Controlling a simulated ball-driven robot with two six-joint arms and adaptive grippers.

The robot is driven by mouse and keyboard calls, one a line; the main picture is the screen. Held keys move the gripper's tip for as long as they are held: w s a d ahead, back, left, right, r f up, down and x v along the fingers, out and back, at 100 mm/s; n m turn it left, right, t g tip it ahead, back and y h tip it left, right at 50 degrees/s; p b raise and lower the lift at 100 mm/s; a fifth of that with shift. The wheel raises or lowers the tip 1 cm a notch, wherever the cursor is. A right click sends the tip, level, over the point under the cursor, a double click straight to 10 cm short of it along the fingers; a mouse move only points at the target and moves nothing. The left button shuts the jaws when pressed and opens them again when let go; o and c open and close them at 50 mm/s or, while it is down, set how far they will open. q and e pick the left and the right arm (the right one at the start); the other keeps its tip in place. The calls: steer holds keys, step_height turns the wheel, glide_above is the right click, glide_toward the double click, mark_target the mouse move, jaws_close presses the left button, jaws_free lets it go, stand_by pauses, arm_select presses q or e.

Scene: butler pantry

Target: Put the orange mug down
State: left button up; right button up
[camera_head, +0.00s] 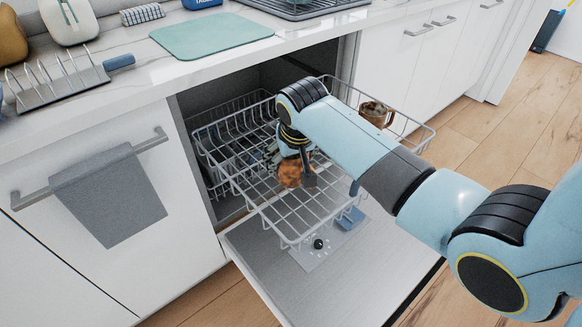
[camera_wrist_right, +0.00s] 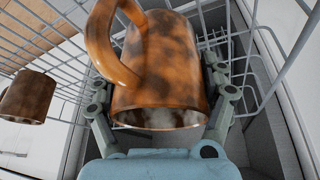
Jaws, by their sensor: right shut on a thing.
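The orange mug (camera_head: 291,173) is mottled orange and brown. My right gripper (camera_head: 308,166) is shut on it, over the dishwasher's pulled-out upper rack (camera_head: 290,220). In the right wrist view the mug (camera_wrist_right: 165,65) sits between the two fingers of the gripper (camera_wrist_right: 160,100), with its handle to the upper left. Its open rim faces the wrist camera. Rack wires show around and behind it. I cannot tell whether the mug touches the rack. My left gripper is not in view.
A brown mug (camera_head: 376,114) stands at the rack's right side; it also shows in the wrist view (camera_wrist_right: 27,96). The open dishwasher door (camera_head: 350,275) lies below. A green mat (camera_head: 210,36) and a dish rack (camera_head: 58,85) are on the counter.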

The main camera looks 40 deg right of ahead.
step_height(320, 180, down, 2)
steer(key=shift+f, duration=0.15)
steer(key=o, duration=1.5)
steer(key=shift+c, duration=0.2)
steer(key=p+v, duration=0.3)
steer(key=v, duration=0.8)
steer(key=shift+w+d, duration=0.1)
steer(key=shift+s+r, duration=0.3)
steer(key=shift+r, duration=0.3)
